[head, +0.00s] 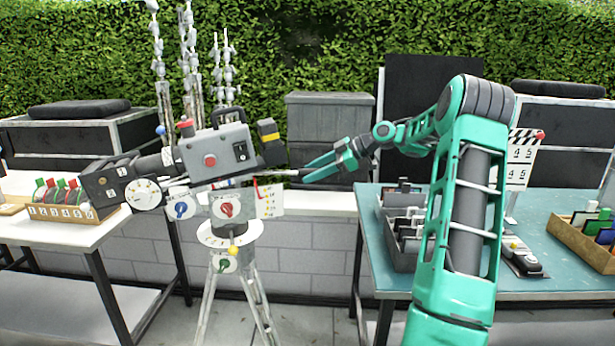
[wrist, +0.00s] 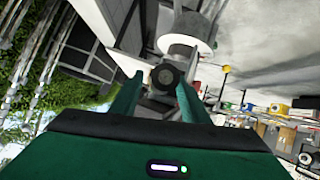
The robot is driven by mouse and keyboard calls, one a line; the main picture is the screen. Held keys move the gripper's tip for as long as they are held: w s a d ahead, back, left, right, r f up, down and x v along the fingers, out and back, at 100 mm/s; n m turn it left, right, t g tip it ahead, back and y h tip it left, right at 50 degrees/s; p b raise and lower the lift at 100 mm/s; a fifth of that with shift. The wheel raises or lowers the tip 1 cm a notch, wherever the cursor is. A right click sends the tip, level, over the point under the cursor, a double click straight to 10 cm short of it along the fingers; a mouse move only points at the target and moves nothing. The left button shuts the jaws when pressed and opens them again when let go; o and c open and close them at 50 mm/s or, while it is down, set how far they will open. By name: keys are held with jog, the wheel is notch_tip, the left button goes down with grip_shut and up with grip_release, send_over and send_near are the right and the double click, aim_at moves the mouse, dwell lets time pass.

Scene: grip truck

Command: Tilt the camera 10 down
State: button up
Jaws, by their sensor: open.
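The grey film camera (head: 215,152) sits on a tripod head (head: 228,208), with its lens end (head: 105,183) pointing left and lower in the picture than its back. A thin pan handle (head: 278,173) runs right from the head. A white scale card (head: 269,200) with a red mark hangs below the handle; its figures are too small to read. My gripper (head: 306,172) is open at the handle's right end. In the wrist view, the handle's dark round end (wrist: 167,76) shows between the spread fingers (wrist: 157,86), with gaps on both sides.
Tripod legs (head: 240,300) stand on the paving. A teal table (head: 365,215) with trays is at right, under my arm. Light stands (head: 190,70) rise behind the camera.

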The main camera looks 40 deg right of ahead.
jog(key=v, duration=0.9)
jog(key=shift+d+r, duration=0.2)
jog(key=shift+s, duration=0.1)
